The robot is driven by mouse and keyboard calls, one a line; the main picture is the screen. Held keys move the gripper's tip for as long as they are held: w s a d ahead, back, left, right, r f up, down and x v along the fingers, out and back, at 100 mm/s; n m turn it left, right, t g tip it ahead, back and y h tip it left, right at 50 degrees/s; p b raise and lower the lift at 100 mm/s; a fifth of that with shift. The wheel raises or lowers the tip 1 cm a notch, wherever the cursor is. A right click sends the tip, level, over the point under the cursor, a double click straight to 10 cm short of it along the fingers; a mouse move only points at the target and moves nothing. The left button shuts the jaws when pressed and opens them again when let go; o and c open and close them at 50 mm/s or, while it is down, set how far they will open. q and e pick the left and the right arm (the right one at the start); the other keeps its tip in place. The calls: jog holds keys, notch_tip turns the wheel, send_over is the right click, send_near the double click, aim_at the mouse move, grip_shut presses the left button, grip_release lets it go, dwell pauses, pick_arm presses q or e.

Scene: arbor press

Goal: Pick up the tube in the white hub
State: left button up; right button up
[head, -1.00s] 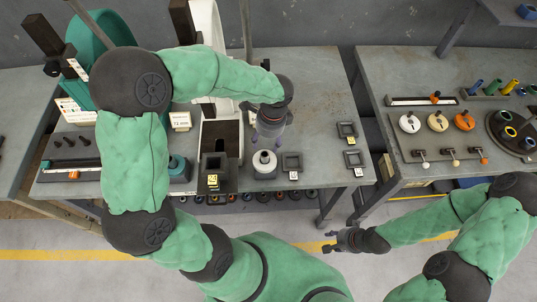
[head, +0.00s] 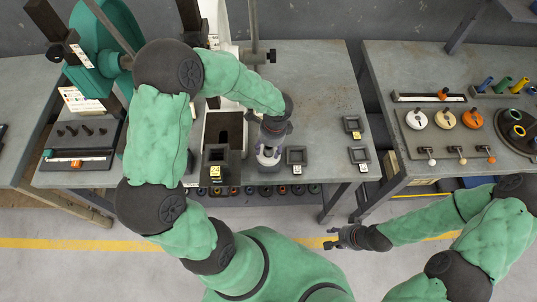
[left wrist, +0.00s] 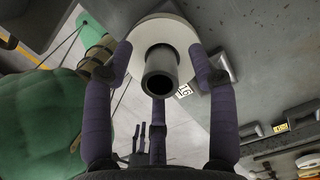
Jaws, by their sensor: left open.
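The white hub (left wrist: 186,31) is a round white disc, and the dark grey tube (left wrist: 161,73) stands in its middle with its open end facing my left wrist camera. In the head view, the white hub (head: 268,168) is on the front part of the bench, mostly covered by my gripper, and the tube is hidden. My left gripper (head: 268,154) is open right over the hub. In the left wrist view its purple fingers (left wrist: 160,75) are spread around the tube with gaps on both sides. My right gripper (head: 331,238) is empty and looks open, away from the benches.
A dark block with a yellow label (head: 216,172) stands close left of the hub, and a small square tray (head: 296,156) close right. More small trays (head: 353,125) lie farther right. The press with its green wheel is behind left. The bench's back right is clear.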

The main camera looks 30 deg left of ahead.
pick_arm(q)
grip_shut()
jog(key=shift+r, duration=0.1)
notch_tip(320, 180, up, 9)
jog(key=shift+r+p, duration=0.1)
jog(key=shift+p, duration=0.7)
notch_tip(320, 180, up, 8)
jog(key=p, duration=0.6)
jog(key=shift+r, duration=0.15)
